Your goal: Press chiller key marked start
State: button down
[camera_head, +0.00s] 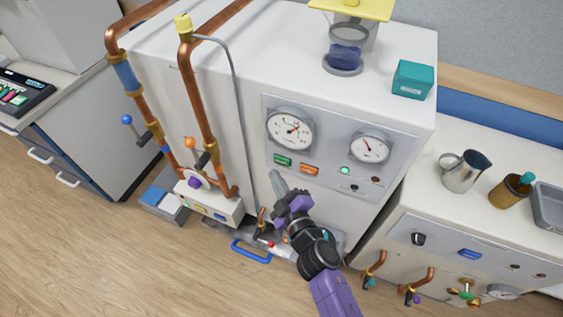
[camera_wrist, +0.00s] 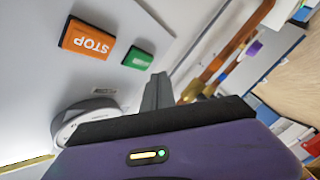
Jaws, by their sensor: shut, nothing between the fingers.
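The chiller's front panel (camera_head: 330,128) carries a green key (camera_head: 283,160) and, to its right, an orange key (camera_head: 309,169). In the wrist view the orange key (camera_wrist: 86,38) reads STOP, and the green key (camera_wrist: 137,58) stands beside it, its marking not readable. My gripper (camera_head: 276,174) is shut and empty, just below the green key in the head view. In the wrist view its fingertips (camera_wrist: 158,82) are just below the green key in the picture. I cannot tell whether they touch the panel.
Two round gauges, the left one (camera_head: 291,129) and the right one (camera_head: 369,147), sit above the keys. A small green lamp (camera_head: 345,170) is further right. Copper pipes (camera_head: 196,100) with valves run left of the panel. A side counter (camera_head: 480,215) stands at right.

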jog(key=s, duration=0.1)
jog(key=s+a+b, duration=0.1)
jog(key=s, duration=0.1)
jog(key=shift+s, duration=0.1)
jog(key=shift+a, duration=0.1)
dwell(0.9)
jog(key=s+d+r+m+h, duration=0.2)
jog(key=s+d+r+m, duration=0.2)
jog(key=s+d, duration=0.4)
jog(key=s+d+r+m+h, duration=0.3)
jog(key=s+d+r+m, duration=0.2)
jog(key=s, duration=1.2)
jog(key=s+d+r+m+h, duration=0.2)
jog(key=s+d+r+m, duration=0.2)
jog(key=s+d, duration=0.7)
jog(key=shift+s+d+r+m+g+h, duration=0.2)
jog(key=shift+s+d+m+g+h, duration=0.15)
jog(key=shift+s+m, duration=0.6)
